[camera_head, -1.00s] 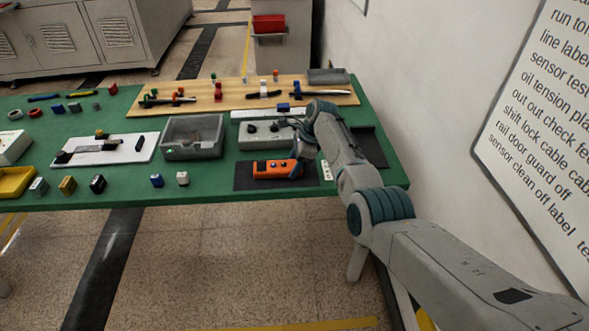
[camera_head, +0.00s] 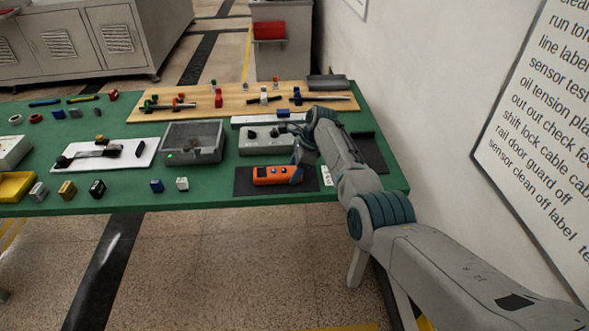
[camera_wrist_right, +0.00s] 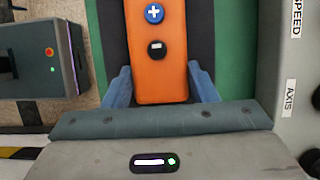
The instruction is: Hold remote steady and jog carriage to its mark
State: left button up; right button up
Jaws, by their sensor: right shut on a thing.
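The orange remote (camera_head: 270,175) lies on a dark mat near the front edge of the green table. In the right wrist view the remote (camera_wrist_right: 157,70) shows a blue plus button and a black minus button. My right gripper (camera_head: 294,173) is shut on its right end; in the right wrist view blue fingers (camera_wrist_right: 162,88) sit on both sides of the remote. I cannot tell for sure which thing is the carriage; a dark mechanism (camera_head: 95,150) sits on a white plate, left of a grey box (camera_head: 207,155) with a green light. My left gripper is not in view.
A grey control box (camera_head: 250,147) stands just behind the remote, close to my right arm. A wooden board (camera_head: 235,97) with several small parts and tools lies at the back. Small blocks stand along the front left. A wall closes off the right side.

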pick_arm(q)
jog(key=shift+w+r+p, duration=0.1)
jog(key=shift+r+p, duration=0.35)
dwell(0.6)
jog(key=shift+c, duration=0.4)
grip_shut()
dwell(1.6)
